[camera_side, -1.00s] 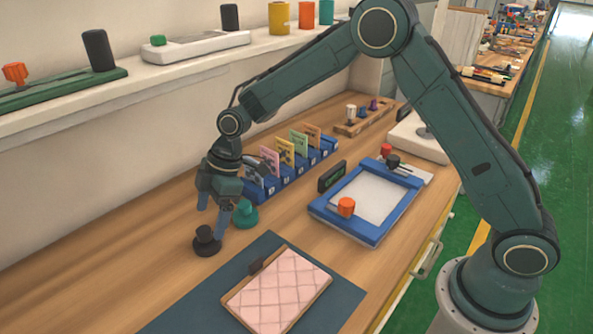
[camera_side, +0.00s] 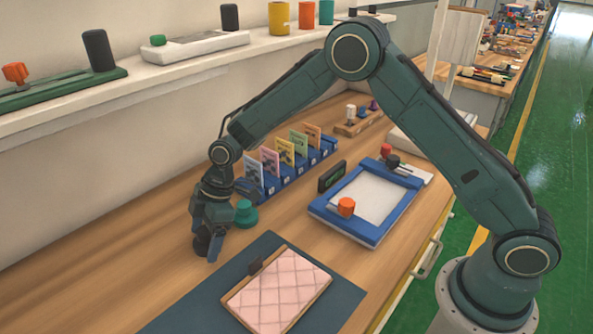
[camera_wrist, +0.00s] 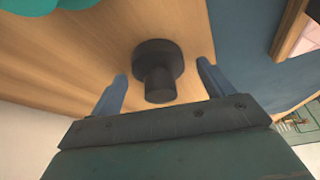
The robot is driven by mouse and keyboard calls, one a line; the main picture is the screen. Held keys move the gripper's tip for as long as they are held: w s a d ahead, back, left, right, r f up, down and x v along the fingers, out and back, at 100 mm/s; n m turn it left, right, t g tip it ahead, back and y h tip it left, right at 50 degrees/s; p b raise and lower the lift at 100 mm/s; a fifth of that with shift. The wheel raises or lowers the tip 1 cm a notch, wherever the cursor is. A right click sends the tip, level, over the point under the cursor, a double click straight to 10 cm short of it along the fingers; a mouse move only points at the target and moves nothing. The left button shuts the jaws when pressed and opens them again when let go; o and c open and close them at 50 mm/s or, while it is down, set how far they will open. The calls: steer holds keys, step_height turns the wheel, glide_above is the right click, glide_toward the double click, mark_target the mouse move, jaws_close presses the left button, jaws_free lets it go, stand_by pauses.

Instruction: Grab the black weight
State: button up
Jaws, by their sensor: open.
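The black weight (camera_wrist: 158,65) has a round base with a narrower knob and stands on the wooden bench. In the wrist view my gripper (camera_wrist: 162,82) is open, with one blue finger on each side of the weight and gaps between. In the side view my gripper (camera_side: 208,250) points down over the weight (camera_side: 201,243), which is mostly hidden behind the fingers.
A green weight (camera_side: 245,214) stands close to my gripper on the right. A blue card rack (camera_side: 290,172) and a blue-framed tray (camera_side: 335,232) are farther right.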

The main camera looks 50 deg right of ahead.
mark_target(203, 230)
stand_by(0.4)
steer(key=shift+r, duration=0.1)
steer(key=c, duration=1.4)
step_height(203, 230, up, 20)
stand_by(0.3)
